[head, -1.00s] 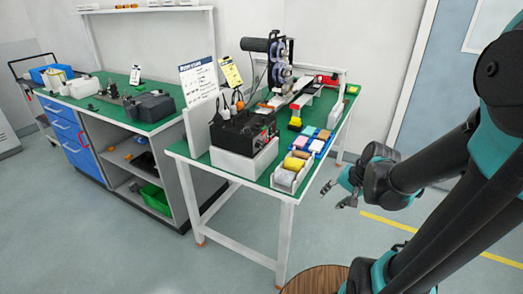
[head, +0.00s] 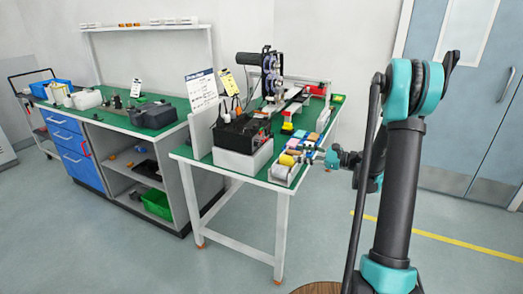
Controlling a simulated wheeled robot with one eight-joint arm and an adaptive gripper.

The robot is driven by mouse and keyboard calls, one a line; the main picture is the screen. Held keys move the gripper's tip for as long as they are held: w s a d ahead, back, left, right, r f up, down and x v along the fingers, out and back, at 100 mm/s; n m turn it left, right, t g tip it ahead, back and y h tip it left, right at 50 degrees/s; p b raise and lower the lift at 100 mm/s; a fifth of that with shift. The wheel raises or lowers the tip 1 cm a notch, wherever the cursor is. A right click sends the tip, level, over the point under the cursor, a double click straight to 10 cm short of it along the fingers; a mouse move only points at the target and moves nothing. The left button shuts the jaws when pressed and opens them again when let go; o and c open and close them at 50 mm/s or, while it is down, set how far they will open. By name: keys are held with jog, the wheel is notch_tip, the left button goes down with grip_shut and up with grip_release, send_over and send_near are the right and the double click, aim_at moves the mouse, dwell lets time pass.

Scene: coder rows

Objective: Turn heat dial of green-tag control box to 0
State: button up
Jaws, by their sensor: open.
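A black control box (head: 238,132) sits on a white block (head: 245,162) at the near left part of the right-hand green-topped table (head: 277,196). Small knobs and a red detail show on its right side, but they are too small to read. I cannot make out a green tag or the heat dial's setting. My gripper (head: 314,151) is open, at the table's right edge, to the right of the box and apart from it. It overlaps the view of the small bins and coloured blocks there.
A white bin with yellow rolls (head: 286,166) stands between the box and my gripper. A reel machine (head: 268,75) stands behind. A white sign (head: 202,90) and a yellow sheet (head: 227,81) rise behind the box. The floor right of the table is clear.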

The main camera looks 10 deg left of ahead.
send_near(258, 143)
jog(key=w+f+x, duration=0.1)
jog(key=x, duration=0.7)
jog(key=shift+m+y, duration=0.3)
jog(key=shift+y, duration=0.1)
jog(key=shift+d, duration=0.15)
jog(key=shift+c, duration=0.3)
grip_shut()
